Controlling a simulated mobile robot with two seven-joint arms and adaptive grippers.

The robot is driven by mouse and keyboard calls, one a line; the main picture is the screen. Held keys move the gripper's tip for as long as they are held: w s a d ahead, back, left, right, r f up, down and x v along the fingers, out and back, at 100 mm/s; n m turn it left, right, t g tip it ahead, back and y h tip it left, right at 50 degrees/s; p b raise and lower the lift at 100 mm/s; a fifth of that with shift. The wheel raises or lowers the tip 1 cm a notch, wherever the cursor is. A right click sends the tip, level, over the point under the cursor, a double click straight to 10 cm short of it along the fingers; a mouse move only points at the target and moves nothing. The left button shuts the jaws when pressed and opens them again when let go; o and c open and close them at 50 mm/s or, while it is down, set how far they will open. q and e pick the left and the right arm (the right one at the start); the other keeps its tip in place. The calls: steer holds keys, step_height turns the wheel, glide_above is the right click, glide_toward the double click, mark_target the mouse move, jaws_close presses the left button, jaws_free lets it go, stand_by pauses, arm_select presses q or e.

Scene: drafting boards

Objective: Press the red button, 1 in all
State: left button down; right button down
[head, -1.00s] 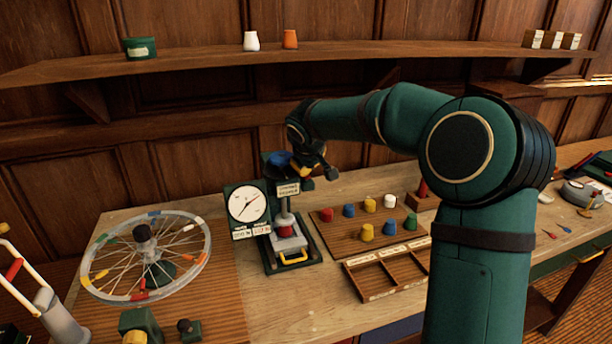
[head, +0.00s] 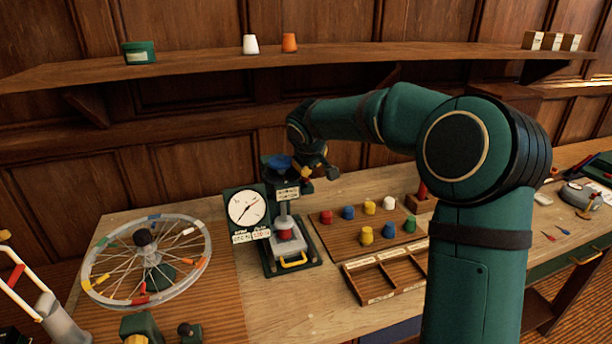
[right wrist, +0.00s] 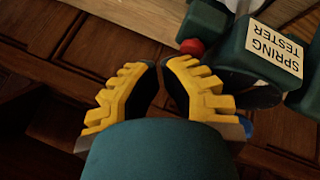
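The spring tester (head: 286,193) is a dark green press on the bench, with a blue dish on its top. A red round part (head: 285,234), which looks like the red button, sits low on it under the grey plunger. A red round part also shows beside the tester's label in the right wrist view (right wrist: 192,47); I cannot tell if it is the same one. My right gripper (head: 320,172) hangs beside the tester's head, apart from the red part. In the right wrist view its yellow-toothed fingers (right wrist: 163,66) stand slightly apart and empty.
A dial gauge (head: 246,206) stands left of the press, and a spoked wheel (head: 146,262) further left. A board (head: 340,239) with several coloured caps, one red, and a divided tray (head: 378,295) lie to the right. A shelf (head: 350,51) runs above the bench.

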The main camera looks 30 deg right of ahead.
steer(key=shift+a+r, duration=0.1)
steer(key=shift+r, duration=0.1)
steer(key=shift+r+p, duration=1.8)
steer(key=shift+r, duration=0.75)
steer(key=shift+r, duration=0.1)
